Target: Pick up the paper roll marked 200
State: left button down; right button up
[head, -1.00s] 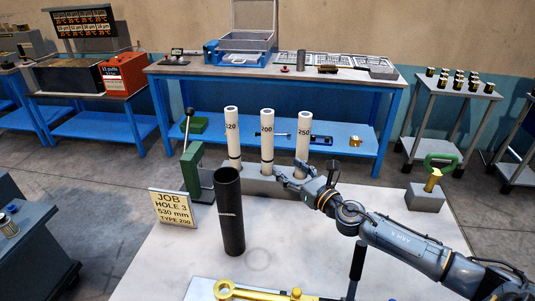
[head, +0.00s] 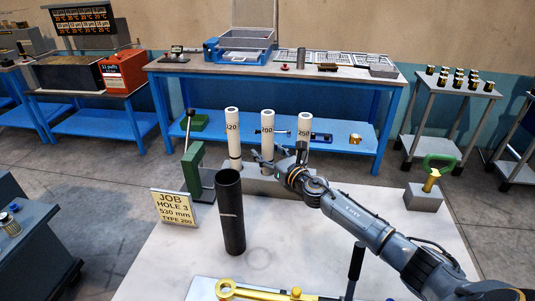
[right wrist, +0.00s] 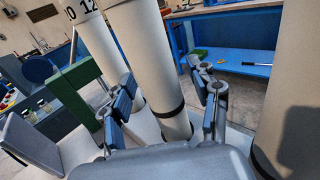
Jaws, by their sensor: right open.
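The white paper roll marked 200 (head: 267,125) stands upright in the middle of three rolls in a grey block (head: 262,185). My right gripper (head: 268,160) is open at its lower part. In the right wrist view the two fingers (right wrist: 165,105) stand on either side of the middle roll (right wrist: 150,60), with a gap visible at least on the right. A dark band rings that roll low down; its number is hidden in this view. The roll that reads 120 (head: 233,135) stands to the left and the roll marked 250 (head: 303,127) to the right. My left gripper is not in view.
A black tube (head: 229,215) stands in front of the block. A job sign (head: 174,208) reads hole 3, 530 mm, type 200. A green lever press (head: 194,168) stands at left, and a grey block with a green handle (head: 424,197) at right.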

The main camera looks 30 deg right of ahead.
jog(key=shift+s, duration=0.1)
jog(key=shift+c, duration=1.1)
grip_shut()
